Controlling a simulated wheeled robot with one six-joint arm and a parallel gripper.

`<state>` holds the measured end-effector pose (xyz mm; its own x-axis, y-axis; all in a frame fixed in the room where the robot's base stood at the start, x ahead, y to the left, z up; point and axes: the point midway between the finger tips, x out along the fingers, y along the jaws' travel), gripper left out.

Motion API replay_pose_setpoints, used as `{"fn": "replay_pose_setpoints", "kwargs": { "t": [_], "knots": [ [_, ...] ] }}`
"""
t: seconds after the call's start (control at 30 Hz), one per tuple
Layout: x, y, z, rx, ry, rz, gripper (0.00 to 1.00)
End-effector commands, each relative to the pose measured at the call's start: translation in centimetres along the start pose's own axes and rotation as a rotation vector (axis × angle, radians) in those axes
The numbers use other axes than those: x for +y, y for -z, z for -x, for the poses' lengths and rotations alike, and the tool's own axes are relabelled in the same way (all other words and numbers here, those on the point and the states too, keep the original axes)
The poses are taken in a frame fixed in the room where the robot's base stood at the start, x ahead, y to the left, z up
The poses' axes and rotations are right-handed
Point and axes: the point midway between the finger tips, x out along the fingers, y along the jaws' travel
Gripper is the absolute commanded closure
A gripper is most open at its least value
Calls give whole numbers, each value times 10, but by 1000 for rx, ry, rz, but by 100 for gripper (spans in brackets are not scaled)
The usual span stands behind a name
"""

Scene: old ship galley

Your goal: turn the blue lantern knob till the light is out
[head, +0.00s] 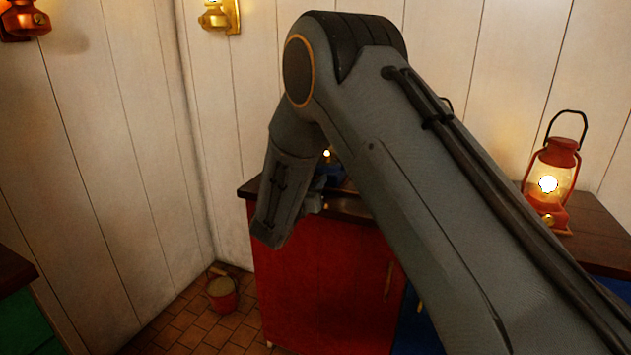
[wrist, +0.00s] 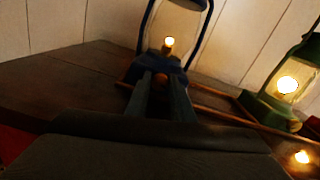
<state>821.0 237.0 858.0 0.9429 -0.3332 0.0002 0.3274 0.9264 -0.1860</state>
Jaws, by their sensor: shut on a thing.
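The blue lantern (wrist: 158,66) stands upright on the dark wooden counter, ahead of my gripper in the wrist view. A small flame glows inside it, so it is lit. Its round knob (wrist: 160,79) sits low on the front of its base. My gripper (wrist: 161,87) is shut on the knob, one finger on each side. In the head view a little of the blue lantern (head: 329,170) and its small light show; my arm hides most of it, and my gripper's fingertips are hard to make out there.
A lit green lantern (wrist: 281,107) stands on the right in the wrist view, near a wooden rail (wrist: 228,114). A lit red lantern (head: 562,165) stands on the right counter. The red cabinet (head: 318,285) is below. A red bucket (head: 222,296) is on the tiled floor.

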Motion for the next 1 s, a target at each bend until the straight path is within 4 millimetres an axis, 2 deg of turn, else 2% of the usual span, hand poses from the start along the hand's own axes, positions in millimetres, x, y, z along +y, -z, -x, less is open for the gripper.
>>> {"fn": "replay_pose_setpoints", "kwargs": {
  "t": [0.4,1.0],
  "knots": [
    [0,0,0,1,0,262,100],
    [1,1,0,1,0,332,100]
  ]
}}
